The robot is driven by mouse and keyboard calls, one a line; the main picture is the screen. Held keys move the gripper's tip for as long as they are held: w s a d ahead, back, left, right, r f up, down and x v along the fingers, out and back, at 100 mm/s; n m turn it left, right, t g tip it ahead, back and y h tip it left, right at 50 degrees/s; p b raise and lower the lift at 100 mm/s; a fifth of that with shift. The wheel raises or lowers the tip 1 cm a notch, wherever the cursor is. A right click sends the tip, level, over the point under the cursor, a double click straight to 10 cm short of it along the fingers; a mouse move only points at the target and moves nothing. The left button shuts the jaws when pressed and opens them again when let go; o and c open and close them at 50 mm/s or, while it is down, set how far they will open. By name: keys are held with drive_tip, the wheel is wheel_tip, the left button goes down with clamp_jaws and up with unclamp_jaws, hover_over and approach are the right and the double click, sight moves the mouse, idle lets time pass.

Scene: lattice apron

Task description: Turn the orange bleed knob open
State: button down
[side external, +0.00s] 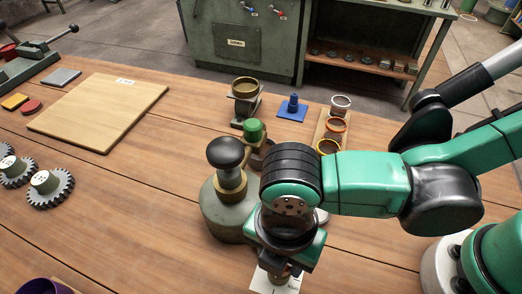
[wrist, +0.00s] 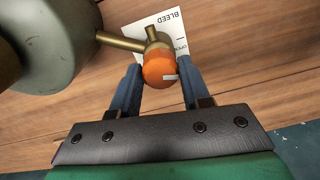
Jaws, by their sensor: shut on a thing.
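The orange bleed knob (wrist: 159,70) shows in the wrist view, on a brass fitting (wrist: 154,42) joined by a pipe to a grey-green vessel (wrist: 60,40). A white mark sits on the knob's face. A white card (wrist: 168,24) reading BLEED and OPEN lies behind it. My gripper (wrist: 160,80) has its two blue fingers on either side of the knob and is shut on it. In the side view the vessel (side external: 222,205) stands beside my wrist, and the card (side external: 272,283) shows at the bottom. The knob is hidden there by my gripper.
The vessel has a black-topped cap (side external: 226,152) and a green knob (side external: 253,131) close to my wrist. A brass cup on a stand (side external: 245,88), a blue piece (side external: 292,105) and a rack of rings (side external: 335,128) stand behind. Gears (side external: 48,185) and a wooden board (side external: 98,110) lie left.

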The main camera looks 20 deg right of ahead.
drive_tip(key=shift+n, duration=1.6)
drive_tip(key=shift+c, duration=2.1)
unclamp_jaws()
drive_tip(key=shift+a+r, duration=0.1)
drive_tip(key=shift+r, duration=2.75)
